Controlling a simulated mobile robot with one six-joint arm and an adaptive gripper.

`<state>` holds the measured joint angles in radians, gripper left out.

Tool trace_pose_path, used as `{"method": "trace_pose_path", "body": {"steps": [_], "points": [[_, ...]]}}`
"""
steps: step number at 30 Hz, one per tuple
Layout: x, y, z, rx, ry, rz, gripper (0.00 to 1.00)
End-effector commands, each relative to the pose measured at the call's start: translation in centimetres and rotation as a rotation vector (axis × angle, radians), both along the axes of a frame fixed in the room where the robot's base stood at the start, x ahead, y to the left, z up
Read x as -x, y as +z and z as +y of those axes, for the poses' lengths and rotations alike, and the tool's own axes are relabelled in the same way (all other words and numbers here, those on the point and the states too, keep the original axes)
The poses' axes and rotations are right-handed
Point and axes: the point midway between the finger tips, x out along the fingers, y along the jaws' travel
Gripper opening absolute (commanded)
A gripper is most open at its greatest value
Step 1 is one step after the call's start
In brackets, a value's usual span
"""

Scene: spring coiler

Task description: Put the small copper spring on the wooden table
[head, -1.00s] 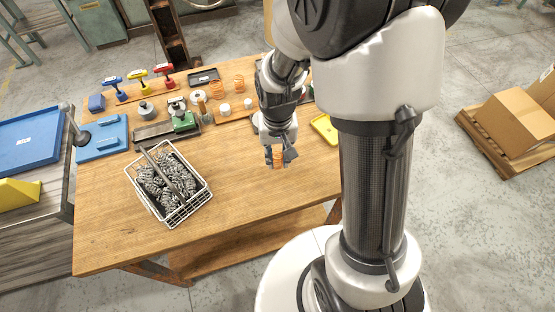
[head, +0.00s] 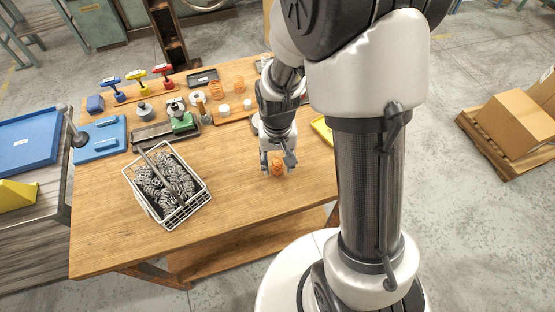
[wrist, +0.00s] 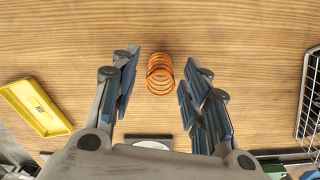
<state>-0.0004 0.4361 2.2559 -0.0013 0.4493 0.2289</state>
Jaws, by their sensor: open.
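The small copper spring (head: 277,168) stands on the bare front right part of the wooden table (head: 235,185). The wrist view shows the spring (wrist: 160,75) as an orange coil on the wood, between my fingertips with a gap on each side. My gripper (head: 278,163) is open just over the spring, one finger to its left and one to its right. In the wrist view my gripper (wrist: 160,82) holds nothing. Whether the fingertips touch the table cannot be told.
A white wire basket (head: 206,190) of grey springs stands to the left. A yellow tray (head: 321,130) lies behind on the right, partly hidden by my arm. Larger orange coils (head: 239,84), tools and small parts line the back. The table's front middle is clear.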

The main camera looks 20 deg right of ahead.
Motion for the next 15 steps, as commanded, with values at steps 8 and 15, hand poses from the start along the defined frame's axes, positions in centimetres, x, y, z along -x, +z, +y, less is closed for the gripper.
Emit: {"method": "trace_pose_path", "body": {"steps": [8,15], "points": [[-0.1,1.3,0.0,0.0,0.0,-0.004,0.42],[-0.1,6.5,0.0,0.0,0.0,-0.006,0.42]]}}
